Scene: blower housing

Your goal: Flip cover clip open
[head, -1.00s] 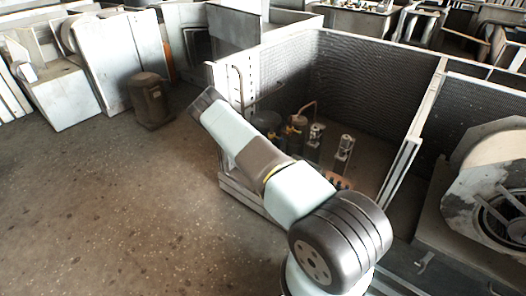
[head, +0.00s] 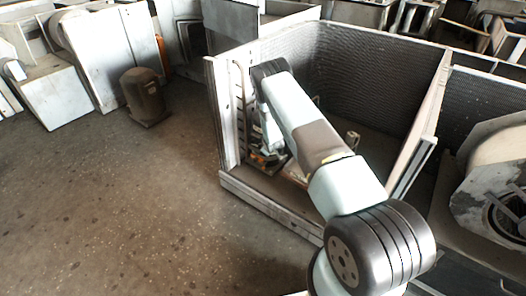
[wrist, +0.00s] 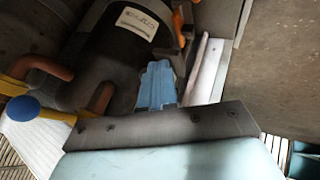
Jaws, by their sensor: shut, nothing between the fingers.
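A black rounded housing (wrist: 118,35) with a white label fills the upper middle of the wrist view. An orange clip-like part (wrist: 182,25) stands at its right edge; I cannot tell for sure whether this is the cover clip, or whether it is open. My gripper (wrist: 157,72), light blue, is shut and empty, pointing at the housing's lower right side, just below the orange part. Whether it touches anything is unclear. In the head view my arm reaches down into the left end of the metal enclosure, and the fingertips are hard to make out there.
Copper-coloured pipes (wrist: 45,67) and a blue ball (wrist: 22,108) on a yellow stem are left of my gripper. A metal edge (wrist: 207,70) runs close on the right. The enclosure's left panel (head: 222,115) stands beside my arm. Open floor (head: 120,210) lies left.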

